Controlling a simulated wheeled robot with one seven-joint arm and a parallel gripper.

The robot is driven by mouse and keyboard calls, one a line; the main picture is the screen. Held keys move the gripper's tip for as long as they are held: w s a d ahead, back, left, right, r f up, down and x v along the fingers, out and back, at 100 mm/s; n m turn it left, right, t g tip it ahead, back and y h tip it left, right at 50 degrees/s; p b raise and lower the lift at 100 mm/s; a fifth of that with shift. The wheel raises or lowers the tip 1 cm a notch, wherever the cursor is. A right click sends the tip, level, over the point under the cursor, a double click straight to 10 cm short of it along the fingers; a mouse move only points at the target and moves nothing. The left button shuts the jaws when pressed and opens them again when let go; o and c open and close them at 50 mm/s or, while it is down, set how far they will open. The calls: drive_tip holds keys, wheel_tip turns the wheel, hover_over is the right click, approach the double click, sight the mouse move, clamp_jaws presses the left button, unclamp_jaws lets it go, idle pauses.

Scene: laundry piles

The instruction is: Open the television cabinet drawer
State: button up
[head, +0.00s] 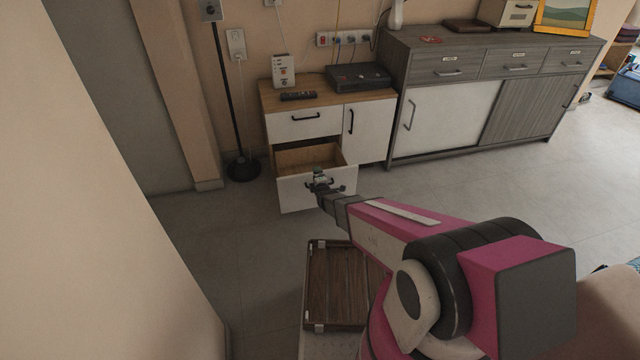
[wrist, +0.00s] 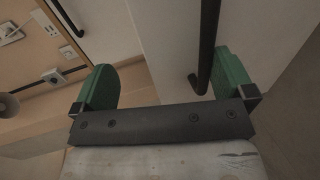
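The television cabinet (head: 380,118) is a small white cabinet with a wooden top. Its lower drawer (head: 296,194) is pulled out, and the bare wooden inside shows from above. The upper drawer (head: 292,124) is closed.
A black box (head: 357,77), a remote (head: 298,96) and a white device (head: 283,71) stand on the cabinet top. A grey sideboard (head: 440,120) is at right, a black stand (head: 243,168) at left. A brown slatted wooden piece (head: 335,285) lies below. Floor at right is clear.

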drive_tip(key=s+a+r, duration=0.6)
drive_tip(key=shift+s+r, duration=0.25)
drive_tip(key=c, duration=0.8)
drive_tip(key=shift+s+a+r, duration=0.15)
drive_tip(key=shift+s+a, duration=0.1)
drive_tip(key=shift+a, duration=0.15)
drive_tip(key=shift+c, duration=0.2)
drive_tip(key=s+d+r+m+g+h, duration=0.1)
drive_tip(key=s+d+r+m+g, duration=0.15)
drive_tip(key=d+r+m, duration=0.35)
drive_tip(key=s+d+r+m+g+h, duration=0.1)
drive_tip(key=s+d+r+m+g, duration=0.2)
drive_tip(key=d, duration=0.6)
drive_tip(key=s+d+r+m+g+h, duration=0.1)
drive_tip(key=s+d+r+m+g, duration=0.3)
drive_tip(key=s+d+m, duration=0.2)
drive_tip(key=s+d+r+m+g+h, duration=0.1)
drive_tip(key=s+d+r+m+g, duration=0.3)
drive_tip(key=d, duration=0.5)
drive_tip(key=s+m+g, duration=0.1)
drive_tip(key=s+m, duration=0.1)
drive_tip(key=s, duration=0.1)
drive_tip(key=shift+s+r, duration=0.15)
drive_tip(key=shift+s, duration=0.2)
